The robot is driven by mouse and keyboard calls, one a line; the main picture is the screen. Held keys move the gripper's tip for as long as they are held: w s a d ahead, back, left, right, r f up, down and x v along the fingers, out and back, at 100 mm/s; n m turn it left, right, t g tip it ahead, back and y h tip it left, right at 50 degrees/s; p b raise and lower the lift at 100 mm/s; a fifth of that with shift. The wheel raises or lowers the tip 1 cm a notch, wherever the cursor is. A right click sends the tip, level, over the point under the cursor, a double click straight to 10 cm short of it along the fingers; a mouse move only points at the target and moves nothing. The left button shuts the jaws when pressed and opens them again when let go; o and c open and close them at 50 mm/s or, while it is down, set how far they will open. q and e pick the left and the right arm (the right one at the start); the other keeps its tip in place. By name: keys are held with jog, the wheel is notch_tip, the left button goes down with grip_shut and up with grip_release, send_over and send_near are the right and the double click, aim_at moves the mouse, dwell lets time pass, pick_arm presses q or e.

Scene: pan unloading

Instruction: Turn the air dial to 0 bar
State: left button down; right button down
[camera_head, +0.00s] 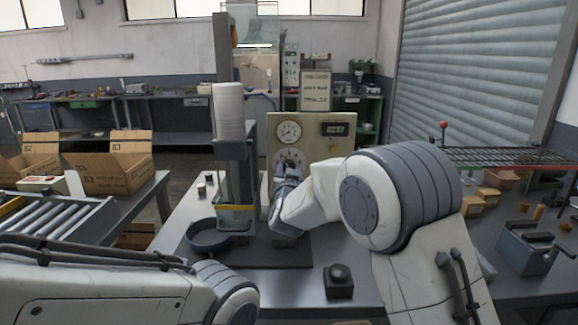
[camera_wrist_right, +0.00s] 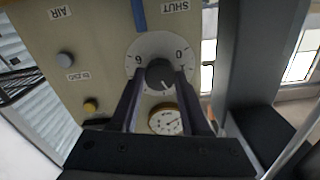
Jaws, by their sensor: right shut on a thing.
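The air dial is a dark round knob (camera_wrist_right: 158,69) on a white numbered plate (camera_wrist_right: 154,47), which appears upside down in the right wrist view. A 0 and a 6 are readable on the plate, on opposite sides of the knob. My right gripper (camera_wrist_right: 160,78) is shut on the knob, one finger on each side. I cannot clearly read where the knob points. My left gripper is out of view.
Above the dial are a pressure gauge (camera_head: 289,132) and a digital display (camera_head: 338,129). A press column (camera_head: 232,165) stands close left of the panel, with a blue-rimmed pan (camera_head: 190,240) at its foot. A black button box (camera_head: 338,281) stands on the front table.

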jog(key=n+p, duration=0.3)
jog(key=n, duration=0.3)
jog(key=n+p, duration=0.3)
jog(key=n, duration=0.3)
jog(key=n+p, duration=0.3)
jog(key=n, duration=0.3)
jog(key=shift+f+n, duration=0.25)
jog(key=shift+n, duration=0.35)
jog(key=c, duration=0.6)
grip_release()
jog(key=shift+o, duration=1.1)
jog(key=shift+r, duration=0.15)
jog(key=s+b, duration=0.2)
jog(key=s, duration=0.8)
jog(key=shift+s, duration=0.3)
